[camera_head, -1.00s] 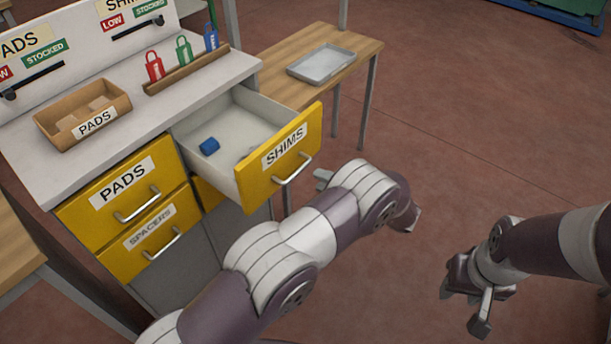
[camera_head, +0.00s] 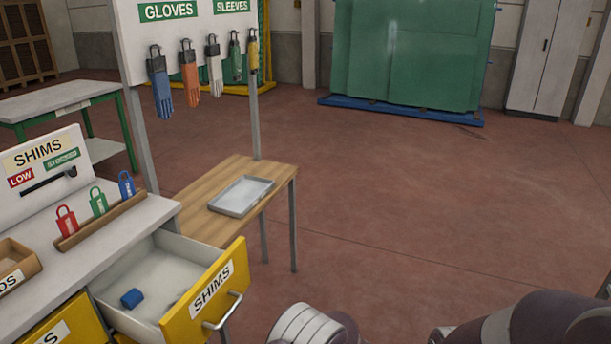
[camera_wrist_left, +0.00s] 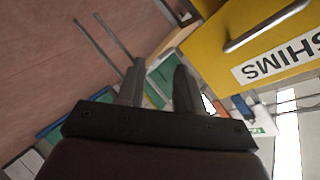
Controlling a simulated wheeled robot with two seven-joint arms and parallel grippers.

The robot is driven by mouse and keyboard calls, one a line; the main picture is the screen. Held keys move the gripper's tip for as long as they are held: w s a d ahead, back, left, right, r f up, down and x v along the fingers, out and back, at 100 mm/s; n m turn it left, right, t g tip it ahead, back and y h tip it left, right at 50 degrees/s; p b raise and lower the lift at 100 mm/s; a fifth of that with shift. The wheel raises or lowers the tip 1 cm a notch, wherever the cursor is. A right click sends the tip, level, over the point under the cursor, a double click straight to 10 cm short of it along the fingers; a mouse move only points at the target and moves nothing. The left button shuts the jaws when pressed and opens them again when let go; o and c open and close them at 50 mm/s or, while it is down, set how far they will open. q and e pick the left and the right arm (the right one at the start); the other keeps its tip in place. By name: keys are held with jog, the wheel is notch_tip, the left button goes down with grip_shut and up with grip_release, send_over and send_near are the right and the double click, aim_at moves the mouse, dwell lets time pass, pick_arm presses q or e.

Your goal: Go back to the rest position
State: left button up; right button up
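My left gripper (camera_wrist_left: 160,75) shows in the left wrist view with its two fingers apart and nothing between them. The yellow front of the SHIMS drawer (camera_wrist_left: 255,45) is beside the fingers there, with its handle (camera_wrist_left: 268,25) apart from them. In the head view only a pale link of my left arm shows at the bottom edge; the left gripper is hidden below the picture. Part of my right arm shows at the bottom right, and its gripper is out of view. The SHIMS drawer (camera_head: 208,299) stands open, with a blue object (camera_head: 132,298) inside.
A wooden side table (camera_head: 190,205) bears a grey tray (camera_head: 242,196) beyond the drawer. Red, green and blue tags (camera_head: 98,202) stand on the cabinet top. A glove rack (camera_head: 185,35) is behind. The floor (camera_head: 430,210) at right is clear.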

pick_arm(q)
jog(key=d+h, duration=0.4)
jog(key=h, duration=0.2)
jog(key=s+a+r+g+h+p, duration=0.1)
jog(key=s+a+r+g+h, duration=0.15)
jog(key=s, duration=0.45)
jog(key=s+a+r+g+h+p, duration=0.1)
jog(key=s+r+g+h, duration=0.1)
jog(key=s+r+g, duration=0.3)
jog(key=s+a+r+n+y+p, duration=0.1)
jog(key=s+a+r, duration=0.4)
jog(key=s+a, duration=0.2)
jog(key=s+a+r+n+g+y+p, duration=0.1)
jog(key=s+a+r, duration=0.3)
jog(key=s+a, duration=0.4)
jog(key=shift+s+a+r+n+p, duration=0.15)
jog(key=shift+a+r+n+p, duration=0.15)
jog(key=shift+a+r+p, duration=0.1)
